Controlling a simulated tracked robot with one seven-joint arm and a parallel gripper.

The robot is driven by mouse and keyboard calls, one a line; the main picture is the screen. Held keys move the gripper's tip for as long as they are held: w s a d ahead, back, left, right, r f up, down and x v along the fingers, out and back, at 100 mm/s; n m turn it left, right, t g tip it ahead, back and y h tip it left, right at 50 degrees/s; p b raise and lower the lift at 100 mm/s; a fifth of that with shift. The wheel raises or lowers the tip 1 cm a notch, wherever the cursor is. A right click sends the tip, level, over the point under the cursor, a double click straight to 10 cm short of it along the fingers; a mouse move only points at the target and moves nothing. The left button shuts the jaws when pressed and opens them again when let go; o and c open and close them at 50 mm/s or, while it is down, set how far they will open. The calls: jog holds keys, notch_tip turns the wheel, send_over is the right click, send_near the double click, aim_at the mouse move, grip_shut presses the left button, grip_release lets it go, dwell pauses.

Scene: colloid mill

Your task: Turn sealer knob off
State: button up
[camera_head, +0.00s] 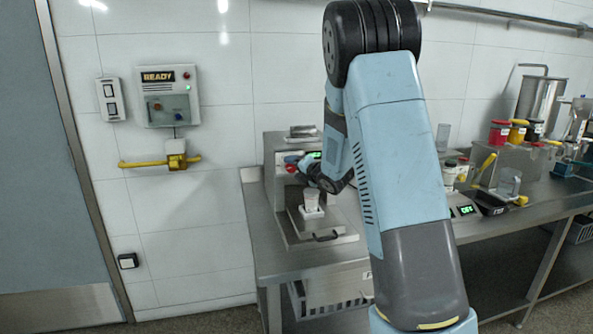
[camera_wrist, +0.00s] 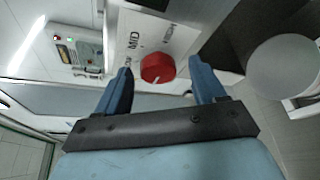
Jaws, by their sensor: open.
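The sealer (camera_head: 273,185) stands at the left end of the steel counter, with a lit green display. Its red knob (camera_wrist: 157,68) shows in the wrist view on a white dial plate marked MID and HIGH; the pointer's setting is too small to read surely. In the head view a small part of the red knob (camera_head: 290,159) shows left of my gripper. My gripper (camera_wrist: 163,70) is open in the wrist view, one blue finger on each side of the knob. Contact cannot be told. In the head view my gripper (camera_head: 305,165) is at the sealer's front, partly hidden by my wrist.
A white cup (camera_head: 311,197) stands on the sealer's tray below my wrist. A READY control box (camera_head: 168,97) and yellow valve (camera_head: 176,161) are on the left wall. Jars (camera_head: 499,132) and a scale (camera_head: 465,210) stand farther right on the counter (camera_head: 405,240).

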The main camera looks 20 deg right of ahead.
jog(key=v, duration=1.3)
jog(key=shift+s, duration=0.25)
jog(key=s+d+r+m+g+h, duration=0.3)
jog(key=s+r+m+h, duration=0.4)
jog(key=s+m, duration=0.6)
jog(key=s+a+m+g, duration=0.3)
jog(key=s+m, duration=0.4)
jog(key=s, duration=0.4)
jog(key=s+a+m+g+y, duration=0.1)
jog(key=s+a+m+g, duration=0.2)
jog(key=s, duration=0.8)
jog(key=a+m, duration=0.2)
jog(key=m, duration=0.2)
jog(key=shift+s+r+m+y, duration=0.25)
jog(key=shift+s+m+y, duration=0.05)
jog(key=shift+s, duration=0.05)
